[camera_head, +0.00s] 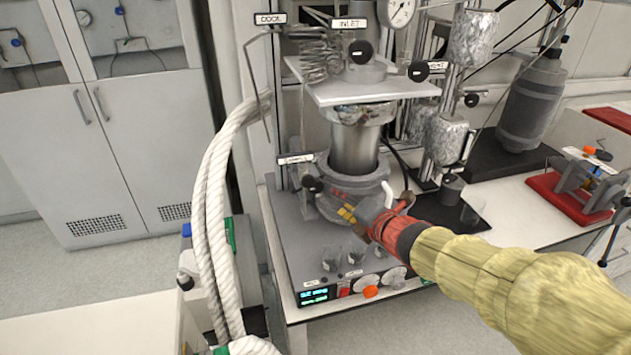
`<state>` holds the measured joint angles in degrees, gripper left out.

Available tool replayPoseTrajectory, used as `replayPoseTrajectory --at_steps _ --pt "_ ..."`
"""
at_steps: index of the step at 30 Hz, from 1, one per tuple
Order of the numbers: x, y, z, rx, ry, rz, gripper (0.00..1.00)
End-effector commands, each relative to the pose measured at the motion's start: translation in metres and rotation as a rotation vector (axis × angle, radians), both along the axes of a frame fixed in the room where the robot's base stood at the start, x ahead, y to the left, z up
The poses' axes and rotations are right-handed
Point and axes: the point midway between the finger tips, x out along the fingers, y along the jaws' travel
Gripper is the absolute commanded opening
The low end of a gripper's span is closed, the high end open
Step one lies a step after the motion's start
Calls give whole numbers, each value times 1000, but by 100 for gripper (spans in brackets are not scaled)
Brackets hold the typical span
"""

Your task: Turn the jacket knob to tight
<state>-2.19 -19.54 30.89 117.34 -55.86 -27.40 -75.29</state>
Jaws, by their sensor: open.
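The reactor's grey jacket (352,187) sits around the lower part of the steel vessel (354,146). A dark round knob (312,184) sticks out at the jacket's left side, under a small white label (296,159) that is too small to read. I cannot tell for sure that this is the jacket knob. My red gripper (366,208) is open in front of the jacket's lower right side, with yellow at its fingertips. It appears to hold nothing. It hides part of the jacket's front, and contact with the jacket cannot be made out.
Dark knobs sit at the INLET label (349,23) and on the right (418,70). A white plate (362,90) juts out above the vessel. Small glass beakers (332,258) stand before the jacket, above the control panel (313,296). Thick white hoses (213,190) hang at left.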

Motion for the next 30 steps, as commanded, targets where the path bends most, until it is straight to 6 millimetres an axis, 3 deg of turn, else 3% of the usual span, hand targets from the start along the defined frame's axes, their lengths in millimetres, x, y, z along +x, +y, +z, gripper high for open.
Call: replayPoseTrajectory --at_steps 3,7,11,24,30 --pt "-6 23 18 -96 -128 140 40" --pt "-7 29 24 -145 -183 183 40" --pt "-1 32 21 -159 -189 187 40" --pt "48 63 4 -158 -187 184 40" --pt "56 67 3 -156 -187 183 40"
